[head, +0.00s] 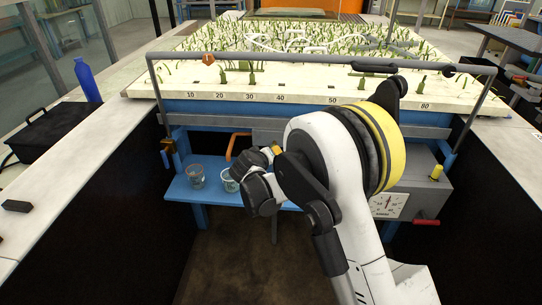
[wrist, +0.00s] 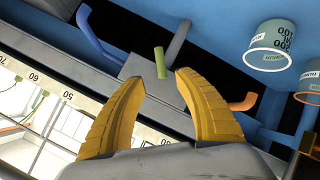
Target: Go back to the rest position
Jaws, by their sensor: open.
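My gripper (wrist: 160,78) shows in the wrist view with its two yellow fingers spread apart and nothing between them. In the head view my arm is folded in front of the flume bench, and only a small yellow bit of the gripper (head: 276,150) shows; its fingertips are mostly hidden behind my wrist. The gripper is near the bench front, above the blue shelf (head: 180,190). In the wrist view a green-yellow handle (wrist: 160,62) on a grey box appears beyond the fingertips, with no clear contact.
Two cups, one clear (head: 196,176) and one whitish (head: 231,180), stand on the shelf left of my wrist. A grey rail (head: 220,57) runs above the planted bed's numbered edge (head: 300,98). A blue bottle (head: 87,80) and black case (head: 48,135) occupy the left counter.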

